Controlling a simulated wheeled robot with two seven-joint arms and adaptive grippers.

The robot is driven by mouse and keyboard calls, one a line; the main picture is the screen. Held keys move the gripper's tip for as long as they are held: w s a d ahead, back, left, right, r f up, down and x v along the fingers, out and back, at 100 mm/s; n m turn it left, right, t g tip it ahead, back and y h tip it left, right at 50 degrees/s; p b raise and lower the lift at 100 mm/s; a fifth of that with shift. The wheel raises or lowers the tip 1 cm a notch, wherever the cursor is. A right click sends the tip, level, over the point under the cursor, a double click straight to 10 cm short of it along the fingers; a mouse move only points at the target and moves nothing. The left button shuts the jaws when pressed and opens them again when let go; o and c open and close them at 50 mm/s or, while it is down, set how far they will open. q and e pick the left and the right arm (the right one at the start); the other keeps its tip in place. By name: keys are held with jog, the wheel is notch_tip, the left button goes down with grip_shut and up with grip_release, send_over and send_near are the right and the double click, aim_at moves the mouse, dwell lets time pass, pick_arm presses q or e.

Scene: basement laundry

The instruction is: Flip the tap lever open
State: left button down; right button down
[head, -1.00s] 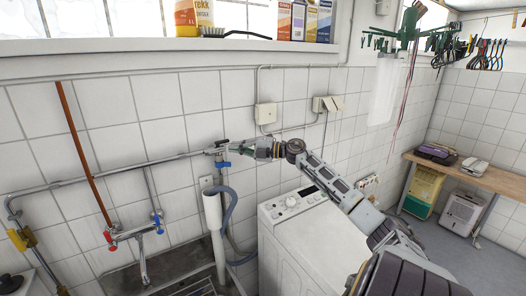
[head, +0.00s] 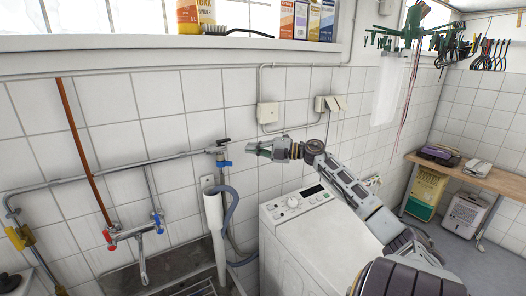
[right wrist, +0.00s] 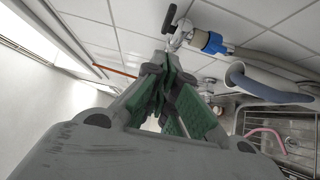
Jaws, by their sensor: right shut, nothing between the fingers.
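The tap (head: 219,151) sits at the right end of the wall pipe, with a blue hose connector (head: 223,164) below it. Its small dark lever (head: 222,142) is on top. In the right wrist view the black lever (right wrist: 170,17) sticks out from the metal tap body (right wrist: 183,33), beyond the fingertips, beside the blue connector (right wrist: 212,43). My right gripper (head: 250,148) is to the right of the tap, with a visible gap. Its green-padded fingers (right wrist: 172,62) are shut and empty. My left gripper is not in view.
A white washing machine (head: 313,241) stands below my right arm. A grey drain hose (head: 230,208) and white standpipe (head: 214,225) hang below the tap. A mixer faucet (head: 137,235) and sink are at lower left.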

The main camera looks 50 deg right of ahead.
jog(key=shift+b+v, duration=0.3)
jog(key=shift+v, duration=1.6)
jog(key=shift+a, duration=0.1)
